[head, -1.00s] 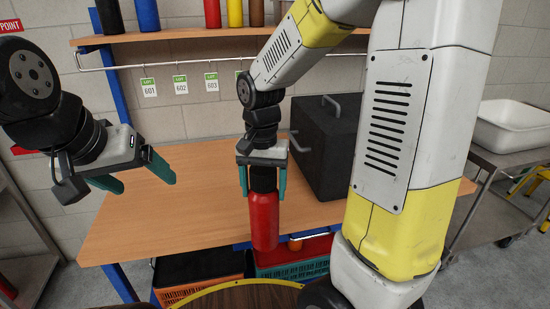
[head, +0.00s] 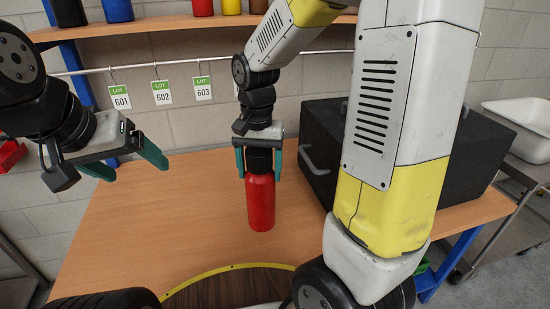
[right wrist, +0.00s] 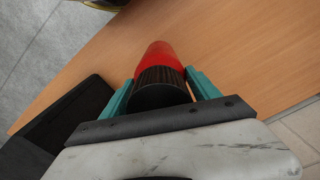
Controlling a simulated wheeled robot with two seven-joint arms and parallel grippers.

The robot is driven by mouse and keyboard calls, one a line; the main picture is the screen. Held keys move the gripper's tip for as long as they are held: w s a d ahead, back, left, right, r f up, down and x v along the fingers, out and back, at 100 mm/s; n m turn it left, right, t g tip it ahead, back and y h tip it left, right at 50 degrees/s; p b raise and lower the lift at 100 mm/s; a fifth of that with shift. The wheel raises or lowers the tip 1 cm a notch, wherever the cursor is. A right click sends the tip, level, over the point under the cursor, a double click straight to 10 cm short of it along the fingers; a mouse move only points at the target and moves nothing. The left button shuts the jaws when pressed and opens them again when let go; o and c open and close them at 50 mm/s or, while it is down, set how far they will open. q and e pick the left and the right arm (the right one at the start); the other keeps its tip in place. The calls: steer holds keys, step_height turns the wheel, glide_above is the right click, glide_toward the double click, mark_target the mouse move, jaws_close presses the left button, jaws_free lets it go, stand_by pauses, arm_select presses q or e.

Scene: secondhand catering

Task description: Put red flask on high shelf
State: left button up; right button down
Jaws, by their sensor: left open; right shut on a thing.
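The red flask (head: 261,203) has a black ribbed cap and hangs upright in my right gripper (head: 259,165). The teal fingers are shut around the cap. In the right wrist view the red flask (right wrist: 158,58) lies between the fingers, above the wooden surface. I cannot tell whether its base touches the table. My left gripper (head: 134,167) is open and empty, left of the flask. The high shelf (head: 185,24) runs across the top of the head view and holds several flasks, cut off by the frame edge.
The wooden table (head: 150,235) is clear around the flask. A black box (head: 320,130) with handles stands to the right, partly behind my right arm. A rail with lot tags (head: 162,92) hangs below the shelf. A white basin (head: 522,125) sits on a cart at far right.

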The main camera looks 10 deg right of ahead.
steer(key=w+d+f, duration=0.4)
steer(key=w+d, duration=0.3)
steer(key=w, duration=0.5)
steer(key=shift+d+f, duration=0.35)
steer(key=shift+f, duration=0.05)
steer(key=shift+c, duration=0.9)
jaws_free()
steer(key=shift+f, duration=0.15)
